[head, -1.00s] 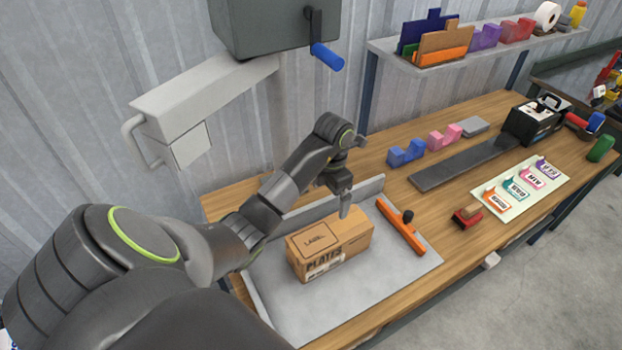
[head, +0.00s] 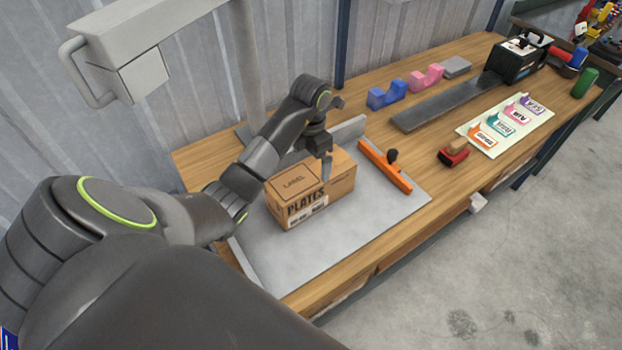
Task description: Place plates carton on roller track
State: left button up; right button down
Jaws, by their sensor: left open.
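The plates carton (head: 310,200) is a brown box with "LABEL" on its top and "PLATES" on its side. It sits on a grey plate (head: 330,245) on the wooden bench. My left gripper (head: 326,168) points down over the carton's top, towards its back. It is open, and one finger hides a little of the carton; I cannot tell whether it touches. My right gripper is not in view.
An orange-handled tool (head: 385,168) lies right of the carton on the grey plate. A dark flat strip (head: 445,103), a red stamp (head: 453,153) and a card with coloured labels (head: 505,125) lie further right. A grey bracket (head: 130,50) hangs at upper left.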

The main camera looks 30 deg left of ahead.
aim_at(311, 173)
pick_arm(q)
notch_tip(311, 173, down, 3)
jog(key=shift+f+b, duration=0.1)
jog(key=shift+b, duration=0.9)
jog(key=shift+f+b, duration=0.3)
jog(key=shift+f, duration=0.15)
jog(key=shift+s+d+f+p, duration=0.1)
jog(key=shift+f+p, duration=0.2)
jog(key=shift+f, duration=0.1)
notch_tip(311, 173, down, 2)
jog(key=shift+f+p, duration=0.15)
jog(key=shift+p, duration=0.3)
jog(key=shift+f, duration=0.5)
jog(key=c, duration=1.2)
jog(key=shift+r, duration=0.1)
jog(key=shift+c, duration=1)
